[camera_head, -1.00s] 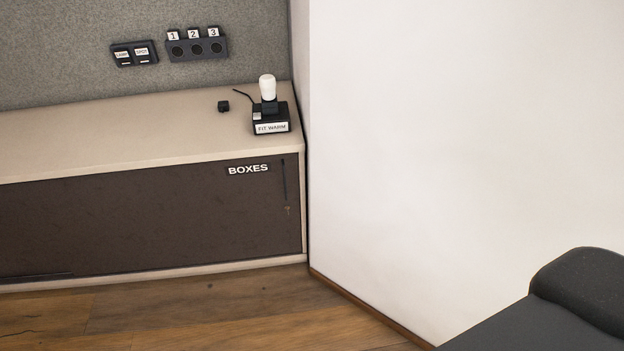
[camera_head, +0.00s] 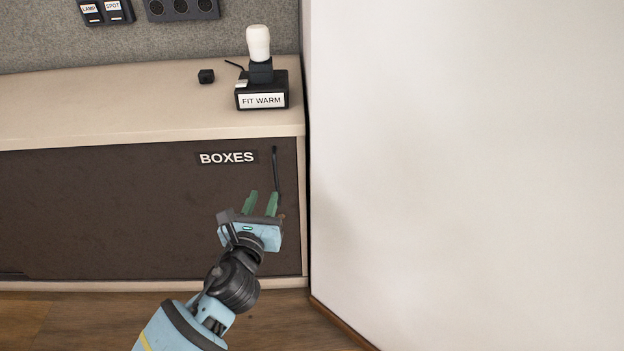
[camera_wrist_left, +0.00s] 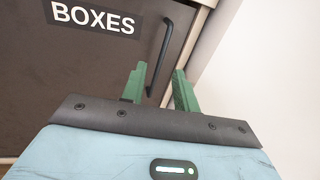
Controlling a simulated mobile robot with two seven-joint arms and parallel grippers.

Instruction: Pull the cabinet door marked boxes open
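The dark brown cabinet door (camera_head: 110,215) carries a white-lettered BOXES label (camera_head: 227,158) near its upper right and looks shut. A thin black upright bar handle (camera_head: 275,165) is just right of the label; it also shows in the left wrist view (camera_wrist_left: 166,50). My left gripper (camera_head: 262,203) is open, its two green fingers apart and pointing up at the handle's lower part. In the left wrist view the handle's lower end appears between or just ahead of the fingertips (camera_wrist_left: 160,68); I cannot tell if they touch. My right gripper is not in view.
A white wall (camera_head: 460,150) stands close to the cabinet's right side. Labelled switches (camera_head: 105,11) hang on the grey panel behind.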

